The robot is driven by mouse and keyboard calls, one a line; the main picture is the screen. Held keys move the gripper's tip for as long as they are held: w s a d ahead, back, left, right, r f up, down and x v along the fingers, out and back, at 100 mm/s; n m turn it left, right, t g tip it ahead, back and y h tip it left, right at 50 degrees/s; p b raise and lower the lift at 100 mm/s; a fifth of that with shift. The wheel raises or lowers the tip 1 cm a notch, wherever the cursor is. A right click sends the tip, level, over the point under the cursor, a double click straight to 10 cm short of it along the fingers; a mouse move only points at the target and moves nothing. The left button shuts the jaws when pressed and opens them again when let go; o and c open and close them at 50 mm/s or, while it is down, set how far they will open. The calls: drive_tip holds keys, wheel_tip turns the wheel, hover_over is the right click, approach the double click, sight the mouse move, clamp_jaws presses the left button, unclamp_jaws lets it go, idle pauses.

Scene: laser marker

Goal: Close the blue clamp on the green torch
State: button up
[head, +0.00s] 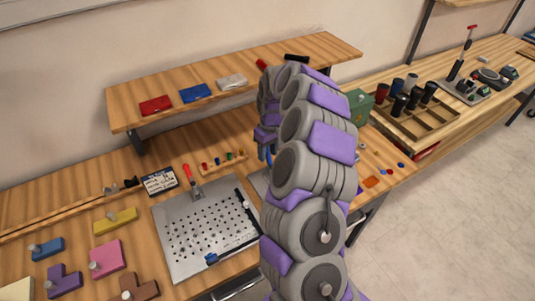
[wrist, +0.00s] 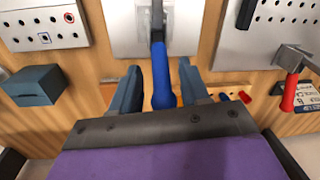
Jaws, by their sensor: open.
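The blue clamp handle (wrist: 161,75) points toward me in the wrist view, below a grey metal lever (wrist: 157,22) on a pale metal plate. My gripper (wrist: 159,67) is open, with one finger on each side of the handle. I cannot tell whether either finger touches it. In the head view a small bit of blue (head: 268,158) shows beside my arm, which hides most of this area. I cannot make out the green torch in either view.
A perforated plate (head: 185,258) with a red-handled clamp (head: 188,174) lies to the left on the bench. A shelf (head: 130,116) with coloured pieces stands behind. In the wrist view a grey box (wrist: 35,86) sits to the left.

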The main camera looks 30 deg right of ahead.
drive_tip(key=shift+f, duration=0.4)
drive_tip(key=shift+a, duration=0.1)
clamp_jaws()
